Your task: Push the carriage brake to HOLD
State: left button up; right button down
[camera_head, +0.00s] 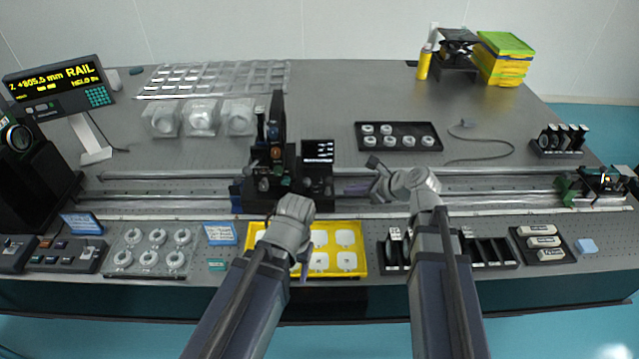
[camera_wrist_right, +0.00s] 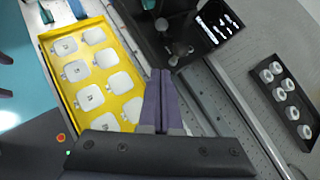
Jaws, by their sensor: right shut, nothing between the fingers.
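The dark carriage (camera_head: 268,180) sits on the long rail left of centre in the head view. It also shows at the top of the right wrist view (camera_wrist_right: 150,42), with several grey knobs or posts on it. I cannot tell for sure which part is the brake or how it is set. My right gripper (camera_head: 346,187) is shut and empty at the carriage's right side. In the right wrist view its fingertips (camera_wrist_right: 161,74) are together just below a round grey knob (camera_wrist_right: 182,49); contact cannot be told. My left gripper (camera_head: 304,272) hangs over the yellow tray, its fingers mostly hidden.
The yellow tray (camera_head: 361,262) with white pieces lies in front of the rail. A small dark screen (camera_head: 318,151) stands on the carriage's right. A black tray of rings (camera_head: 398,151) lies behind the rail. The rail (camera_head: 500,193) is clear to the right of my right gripper.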

jog(key=b, duration=0.6)
send_near(307, 184)
jog(key=w+a+f, duration=0.2)
jog(key=w+f, duration=0.1)
jog(key=f, duration=0.2)
jog(key=shift+w+a+f, duration=0.2)
jog(key=shift+w, duration=0.2)
jog(key=shift+w+r+g+p, duration=0.25)
jog(key=shift+g+p, duration=0.15)
jog(key=shift+p, duration=0.3)
jog(key=shift+w+r+p, duration=0.1)
jog(key=shift+w+p, duration=0.05)
jog(key=shift+p, duration=0.2)
